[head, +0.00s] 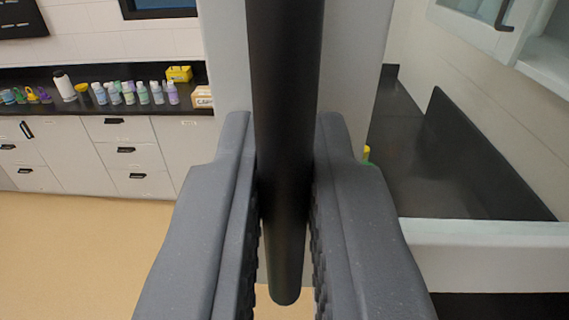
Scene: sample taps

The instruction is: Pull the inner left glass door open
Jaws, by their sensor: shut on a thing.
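A black vertical bar handle (285,50) runs down the middle of the head view and ends in a rounded tip low in the picture. My gripper (284,150) has one grey finger on each side of the bar and is shut on it. Behind the bar stands a pale upright panel (352,70), which looks like the frame of the door. The fingers hide its lower part. I cannot clearly make out the glass or the door's hinge side.
At the left, a black counter (90,112) holds several bottles (143,92) and a yellow box (179,73) above white drawers (130,160). Tan floor (90,250) lies open in front. At the right are a dark surface (400,150) and a white ledge (480,235).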

